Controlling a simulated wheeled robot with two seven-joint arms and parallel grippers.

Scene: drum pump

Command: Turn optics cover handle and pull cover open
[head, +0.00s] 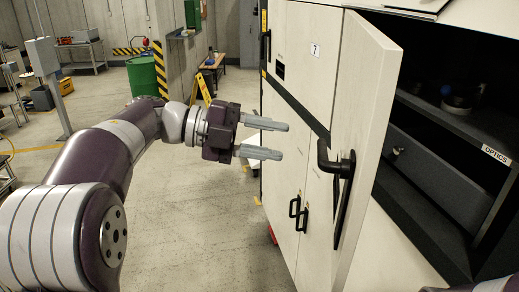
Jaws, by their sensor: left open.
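The optics cover (372,150) is a pale door panel that stands swung out from the cabinet. Its dark lever handle (337,165) is on its outer face, near the middle. Behind it the dark optics compartment (440,130) shows, with an "OPTICS" label on its right edge. My left gripper (272,140) is open and empty, its two grey fingers pointing right toward the handle. It appears apart from the handle, with a gap to its left. My right gripper is not in view.
The white cabinet (308,75) has more doors with dark handles (298,214) below. A green drum (142,75), striped posts, a yellow folding sign (201,90) and a bench (212,63) stand behind. The floor (190,240) below my left arm is mostly clear.

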